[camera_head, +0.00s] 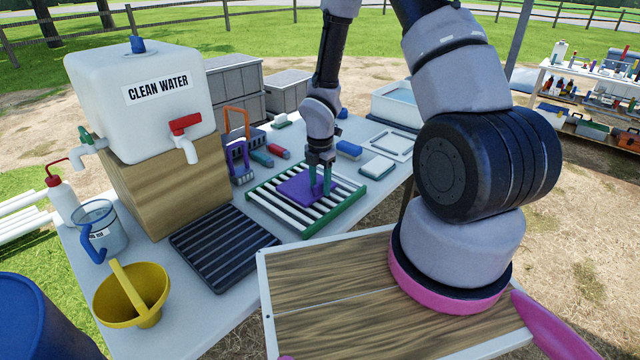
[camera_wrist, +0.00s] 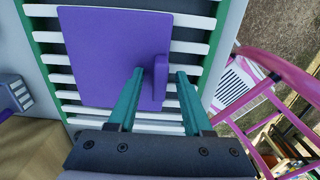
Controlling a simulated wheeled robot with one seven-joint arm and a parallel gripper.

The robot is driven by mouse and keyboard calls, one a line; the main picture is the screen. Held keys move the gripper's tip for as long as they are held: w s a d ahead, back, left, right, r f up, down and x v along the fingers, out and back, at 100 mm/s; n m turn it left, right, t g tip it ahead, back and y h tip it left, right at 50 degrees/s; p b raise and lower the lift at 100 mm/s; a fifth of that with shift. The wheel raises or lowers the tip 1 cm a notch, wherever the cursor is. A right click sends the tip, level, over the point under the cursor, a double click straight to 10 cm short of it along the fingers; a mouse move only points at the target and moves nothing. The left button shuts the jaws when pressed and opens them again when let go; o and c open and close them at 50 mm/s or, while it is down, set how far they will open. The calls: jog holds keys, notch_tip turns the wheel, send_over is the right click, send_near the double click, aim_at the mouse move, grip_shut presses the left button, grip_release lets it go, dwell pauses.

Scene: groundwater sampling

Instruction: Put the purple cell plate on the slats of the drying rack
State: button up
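The purple cell plate (camera_head: 295,188) lies flat on the white slats of the green-framed drying rack (camera_head: 343,213). In the wrist view the plate (camera_wrist: 105,55) fills the upper middle, with slats of the rack (camera_wrist: 52,59) showing on both sides. A raised purple tab (camera_wrist: 160,80) stands near its right edge. My gripper (camera_head: 320,190) is low over the plate's right part. In the wrist view its teal fingers (camera_wrist: 160,72) are apart, one on each side of the tab, with visible gaps. The fingers partly hide the plate's right edge.
A dark ribbed tray (camera_head: 222,246) lies in front of the rack. Purple and orange racks (camera_head: 238,160) stand to its left, and a blue-topped block (camera_head: 349,149) and white-topped block (camera_head: 377,167) to its right. The clean water tank (camera_head: 140,95) is at the left.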

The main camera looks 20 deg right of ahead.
jog(key=s+d+r+m+t, duration=0.25)
jog(key=r+m, duration=0.45)
jog(key=r, duration=0.9)
jog(key=s+d+r+m+t, duration=0.1)
jog(key=s+d+r+m, duration=0.2)
jog(key=r+m, duration=0.85)
jog(key=s+r+m+t+y, duration=0.1)
jog(key=s+r+m+t, duration=0.1)
jog(key=s+r+m, duration=0.3)
jog(key=s+r+m+t+y, duration=0.1)
jog(key=s+r+m, duration=0.4)
jog(key=r, duration=0.7)
jog(key=s, duration=0.2)
jog(key=shift+s+r+t, duration=0.25)
jog(key=shift+s+t, duration=0.05)
jog(key=shift+t, duration=0.05)
jog(key=shift+m, duration=0.25)
